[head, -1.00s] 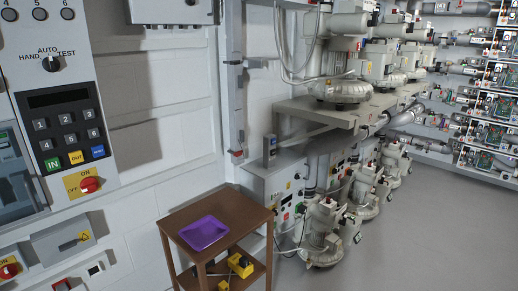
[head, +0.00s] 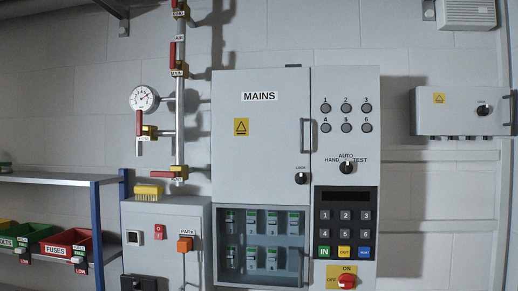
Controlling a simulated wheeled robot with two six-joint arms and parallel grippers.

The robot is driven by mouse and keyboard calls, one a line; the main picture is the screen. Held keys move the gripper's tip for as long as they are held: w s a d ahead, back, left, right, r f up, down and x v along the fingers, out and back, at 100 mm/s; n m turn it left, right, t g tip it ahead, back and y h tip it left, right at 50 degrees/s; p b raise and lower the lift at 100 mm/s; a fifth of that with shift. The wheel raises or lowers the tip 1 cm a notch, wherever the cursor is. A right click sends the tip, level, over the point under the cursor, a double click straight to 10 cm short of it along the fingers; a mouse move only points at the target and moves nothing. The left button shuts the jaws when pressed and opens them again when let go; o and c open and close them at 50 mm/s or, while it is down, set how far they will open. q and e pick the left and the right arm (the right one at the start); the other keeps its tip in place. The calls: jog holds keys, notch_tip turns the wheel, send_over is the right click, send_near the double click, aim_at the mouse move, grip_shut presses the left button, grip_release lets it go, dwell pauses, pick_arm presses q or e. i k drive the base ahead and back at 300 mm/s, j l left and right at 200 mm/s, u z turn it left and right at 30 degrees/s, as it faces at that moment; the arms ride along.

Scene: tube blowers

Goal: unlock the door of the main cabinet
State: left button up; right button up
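The main cabinet, labelled MAINS (head: 259,97), hangs on the wall in the middle of the head view. Its grey door (head: 255,150) is closed and carries a yellow warning sign (head: 241,127). A small black knob, the door lock (head: 300,178), sits at the door's lower right, with a small label above it that is too small to read surely. A vertical grey handle (head: 305,135) is at the door's right edge. Neither gripper shows in the head view.
Right of the door are a selector knob (head: 347,167), a keypad (head: 346,225) and a red ON/OFF switch (head: 346,281). Breakers (head: 262,240) show below it. Pipes (head: 179,100) with valves and a gauge (head: 144,98) stand left, above a grey box (head: 165,225). A shelf (head: 60,180) is farther left.

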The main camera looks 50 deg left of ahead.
aim_at(300, 179)
jog(key=u, duration=1.65)
